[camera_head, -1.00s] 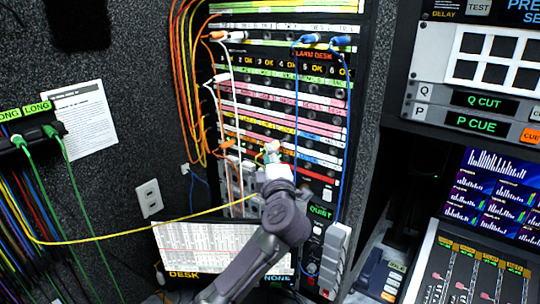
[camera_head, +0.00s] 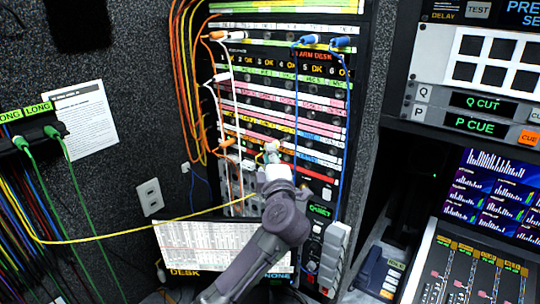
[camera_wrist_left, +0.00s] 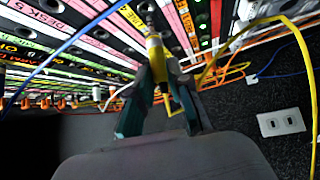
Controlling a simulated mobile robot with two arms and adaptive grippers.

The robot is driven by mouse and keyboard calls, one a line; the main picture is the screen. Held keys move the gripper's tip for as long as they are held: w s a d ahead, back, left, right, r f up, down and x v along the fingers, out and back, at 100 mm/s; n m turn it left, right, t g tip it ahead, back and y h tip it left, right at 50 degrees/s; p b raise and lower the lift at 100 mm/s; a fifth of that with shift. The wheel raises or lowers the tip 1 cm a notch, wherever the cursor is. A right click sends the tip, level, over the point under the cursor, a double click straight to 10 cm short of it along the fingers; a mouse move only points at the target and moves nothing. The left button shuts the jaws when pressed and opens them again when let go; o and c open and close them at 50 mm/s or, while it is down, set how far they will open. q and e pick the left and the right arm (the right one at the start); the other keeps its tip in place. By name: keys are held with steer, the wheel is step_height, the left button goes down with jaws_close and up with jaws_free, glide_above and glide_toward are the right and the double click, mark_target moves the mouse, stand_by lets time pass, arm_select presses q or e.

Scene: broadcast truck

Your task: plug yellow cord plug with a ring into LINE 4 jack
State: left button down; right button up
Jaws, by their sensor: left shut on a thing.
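My left gripper (camera_head: 272,157) is at the lower part of the patch panel (camera_head: 285,110) in the head view. In the left wrist view its two dark green fingers (camera_wrist_left: 160,95) are closed around the yellow cord plug (camera_wrist_left: 154,52). The plug's metal tip points at the panel's rows of jacks and is close to them. I cannot tell whether the tip is inside a jack. The yellow cord (camera_head: 130,233) runs from the gripper area to the left wall. My right gripper is not in view.
Orange cords (camera_head: 178,75), a white cord (camera_head: 232,85) and blue cords (camera_head: 296,110) hang across the panel. A screen (camera_head: 205,245) stands below it. A wall plate (camera_head: 149,196) is to the left, and a control console (camera_head: 470,265) is to the right.

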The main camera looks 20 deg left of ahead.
arm_select(q)
steer(key=shift+w+d+r, duration=0.1)
steer(key=shift+w+d, duration=0.2)
steer(key=shift+w, duration=0.55)
steer(key=shift+w+d, duration=0.3)
steer(key=shift+w, duration=0.55)
steer(key=shift+w+d, duration=0.1)
steer(key=shift+w, duration=0.1)
steer(key=c, duration=1)
jaws_free()
glide_toward(278, 146)
steer(key=v, duration=0.3)
steer(key=shift+s+d, duration=0.1)
